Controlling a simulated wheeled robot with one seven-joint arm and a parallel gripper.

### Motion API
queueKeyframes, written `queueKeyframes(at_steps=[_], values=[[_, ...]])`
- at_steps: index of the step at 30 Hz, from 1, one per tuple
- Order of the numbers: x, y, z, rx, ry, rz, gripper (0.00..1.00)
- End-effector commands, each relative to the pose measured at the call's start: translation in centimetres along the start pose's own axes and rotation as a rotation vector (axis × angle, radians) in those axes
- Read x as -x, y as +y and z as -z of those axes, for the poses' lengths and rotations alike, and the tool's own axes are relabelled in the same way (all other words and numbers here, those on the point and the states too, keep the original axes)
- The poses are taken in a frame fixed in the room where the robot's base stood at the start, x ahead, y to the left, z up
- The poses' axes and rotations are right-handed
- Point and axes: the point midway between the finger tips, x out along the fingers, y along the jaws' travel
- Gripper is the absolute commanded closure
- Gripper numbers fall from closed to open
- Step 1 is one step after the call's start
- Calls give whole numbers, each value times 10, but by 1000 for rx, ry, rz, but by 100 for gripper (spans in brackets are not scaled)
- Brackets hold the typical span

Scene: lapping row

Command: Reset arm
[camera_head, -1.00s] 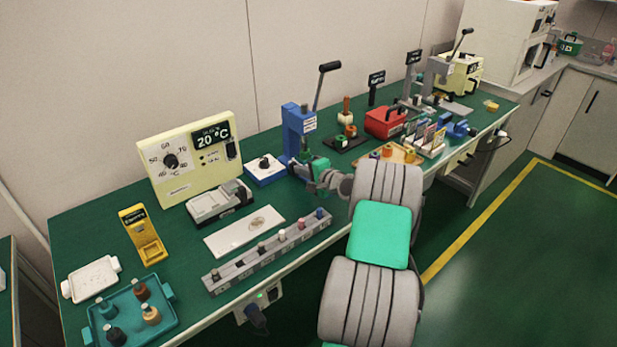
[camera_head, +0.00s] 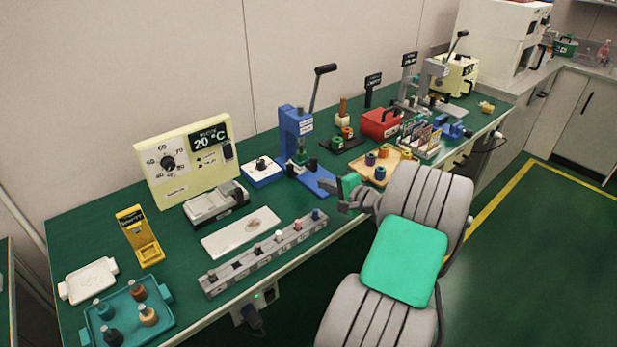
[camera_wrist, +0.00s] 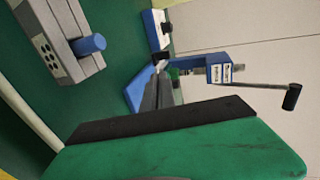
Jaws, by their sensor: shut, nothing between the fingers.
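My gripper (camera_head: 333,186) is shut and empty. In the head view it hangs over the front part of the blue base of the blue lever press (camera_head: 296,133), in front of the press column. In the wrist view my green gripper body fills the bottom, and the press (camera_wrist: 220,70) appears sideways beyond it with its black-knobbed lever. My arm reaches in from the lower right of the head view, bent at the elbow.
A grey block rack (camera_head: 262,255) with several pegs runs along the bench's front edge. A wooden tray (camera_head: 380,172) with coloured spools lies right of my gripper. A red box (camera_head: 381,123) stands behind. The floor at right is clear.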

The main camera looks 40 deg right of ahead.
Motion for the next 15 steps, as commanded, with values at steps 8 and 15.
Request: queueKeyframes(at_steps=[8,15], values=[[-16,-25,-57,166,-101,-110,100],[16,-68,-255,823,-442,-490,100]])
